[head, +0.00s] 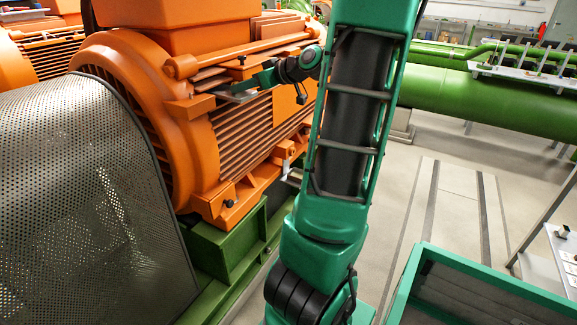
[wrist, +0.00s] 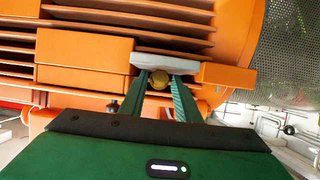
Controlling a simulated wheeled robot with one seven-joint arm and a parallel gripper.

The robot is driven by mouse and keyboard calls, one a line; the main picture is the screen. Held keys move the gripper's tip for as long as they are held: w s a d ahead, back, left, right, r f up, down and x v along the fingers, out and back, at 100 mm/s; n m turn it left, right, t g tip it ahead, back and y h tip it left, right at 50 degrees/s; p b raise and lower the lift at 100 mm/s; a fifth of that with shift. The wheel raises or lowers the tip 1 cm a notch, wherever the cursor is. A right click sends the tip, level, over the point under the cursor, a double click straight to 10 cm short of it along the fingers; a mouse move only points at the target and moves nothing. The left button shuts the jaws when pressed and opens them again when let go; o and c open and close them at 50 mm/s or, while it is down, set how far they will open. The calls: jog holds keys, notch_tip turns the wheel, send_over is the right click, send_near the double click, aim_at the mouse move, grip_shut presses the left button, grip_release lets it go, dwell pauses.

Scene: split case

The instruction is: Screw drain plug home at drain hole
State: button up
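A brass-coloured round drain plug (wrist: 158,80) shows between my gripper's two green fingers in the wrist view. My gripper (wrist: 159,77) appears shut on it, with a fingertip against each side. The plug is right at a pale grey plate (wrist: 170,62) on the side of the orange motor. The drain hole is hidden; I cannot tell how deep the plug sits. In the head view my gripper (head: 230,92) reaches in from the right to the motor's finned side (head: 250,135), and the plug is too small to make out.
Orange blocks (wrist: 85,62) and cooling fins flank the plate closely. A perforated metal guard (head: 85,190) stands at the left in the head view. A green pipe (head: 470,100) runs at the back right. A teal-rimmed bin (head: 500,280) stands at the lower right; the floor between is clear.

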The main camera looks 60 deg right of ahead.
jog(key=c, duration=0.7)
jog(key=shift+r, duration=0.1)
grip_shut()
jog(key=shift+r, duration=2.45)
